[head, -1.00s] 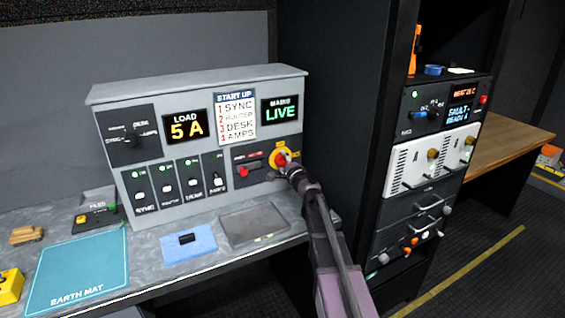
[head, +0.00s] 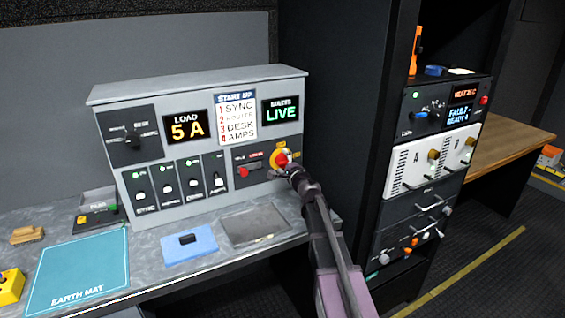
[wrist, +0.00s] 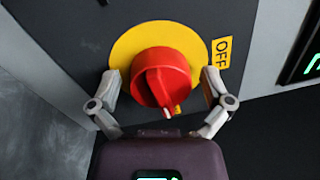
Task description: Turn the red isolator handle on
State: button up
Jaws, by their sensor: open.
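The red isolator handle (wrist: 160,78) sits on a round yellow plate (wrist: 190,40) on the grey panel. In the wrist view its grip bar points down and slightly right, with a white mark at its lower end. A yellow OFF label (wrist: 222,52) is at the right of the plate. My gripper (wrist: 162,90) is open, with one finger on each side of the handle; I cannot tell whether they touch it. In the head view the handle (head: 282,158) is partly hidden by my gripper (head: 286,168). The mains display (head: 281,111) reads LIVE.
A second red control (head: 243,172) is just left of the handle. Several breaker switches (head: 180,187) line the panel's lower left. The load display (head: 188,127) reads 5 A. A dark tray (head: 254,224) lies below the handle. A tall black rack stands close on the right.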

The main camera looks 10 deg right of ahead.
jog(key=shift+n, duration=0.6)
